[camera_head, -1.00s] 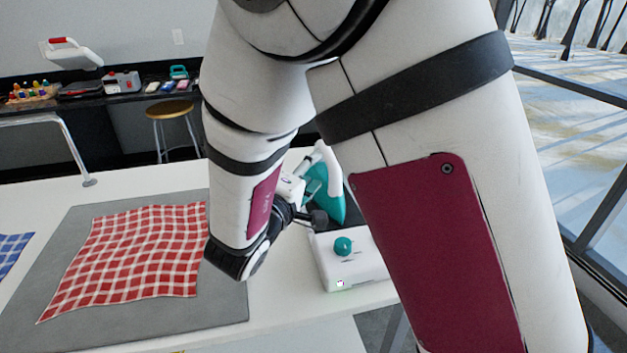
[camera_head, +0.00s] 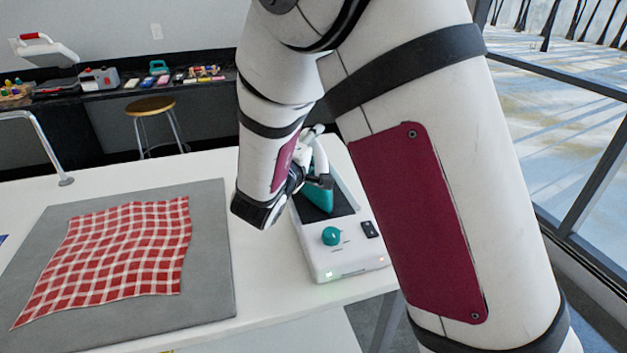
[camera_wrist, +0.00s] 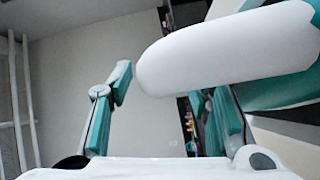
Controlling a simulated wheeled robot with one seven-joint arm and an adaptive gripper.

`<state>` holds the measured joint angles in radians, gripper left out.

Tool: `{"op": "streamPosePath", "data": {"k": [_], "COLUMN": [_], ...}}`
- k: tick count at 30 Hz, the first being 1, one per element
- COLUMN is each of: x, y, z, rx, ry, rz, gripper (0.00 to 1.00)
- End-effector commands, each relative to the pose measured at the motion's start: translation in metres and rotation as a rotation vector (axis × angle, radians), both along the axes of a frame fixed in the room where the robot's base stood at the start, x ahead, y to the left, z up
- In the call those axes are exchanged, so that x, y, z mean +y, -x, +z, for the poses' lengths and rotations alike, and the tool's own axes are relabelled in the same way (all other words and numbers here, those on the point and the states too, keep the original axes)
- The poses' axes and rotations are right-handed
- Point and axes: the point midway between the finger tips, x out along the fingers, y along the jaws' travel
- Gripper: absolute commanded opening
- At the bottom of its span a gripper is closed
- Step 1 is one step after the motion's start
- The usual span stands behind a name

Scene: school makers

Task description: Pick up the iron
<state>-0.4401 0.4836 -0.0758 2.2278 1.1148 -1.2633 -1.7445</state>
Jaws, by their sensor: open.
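The iron is teal and white. In the head view its teal body (camera_head: 320,197) stands on the dark plate of a white base station (camera_head: 341,258), partly hidden by my arm and gripper. My gripper (camera_head: 310,176) is beside the iron's upper part, mostly hidden behind my forearm. In the wrist view my gripper (camera_wrist: 170,95) is open, with a finger at left and one at right. The iron's white handle (camera_wrist: 228,50) fills the upper right, its rounded end reaching toward the space between the fingers. I cannot tell whether a finger touches it.
A red checked cloth (camera_head: 110,248) lies on a grey mat (camera_head: 212,270) on the white table (camera_head: 215,165), left of the station. A stool (camera_head: 152,106) and a dark counter (camera_head: 110,92) with several items are behind. A window is at right.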

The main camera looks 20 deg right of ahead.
Motion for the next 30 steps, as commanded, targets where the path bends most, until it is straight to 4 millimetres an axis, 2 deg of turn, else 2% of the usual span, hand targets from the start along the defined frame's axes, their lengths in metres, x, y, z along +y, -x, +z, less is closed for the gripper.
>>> {"op": "streamPosePath", "data": {"k": [2, 8, 22, 26, 30], "x": [0.000, 0.001, 0.001, 0.001, 0.001], "y": [0.000, 0.000, 0.000, 0.000, 0.001], "z": [0.000, 0.000, 0.006, 0.021, 0.047], "rx": [0.000, 0.000, -0.006, -0.007, -0.010], "ry": [0.000, 0.000, -0.001, -0.001, -0.002], "rz": [0.000, 0.000, 0.000, 0.001, 0.001], "gripper": [0.45, 0.00, 0.00, 0.00, 0.00]}}
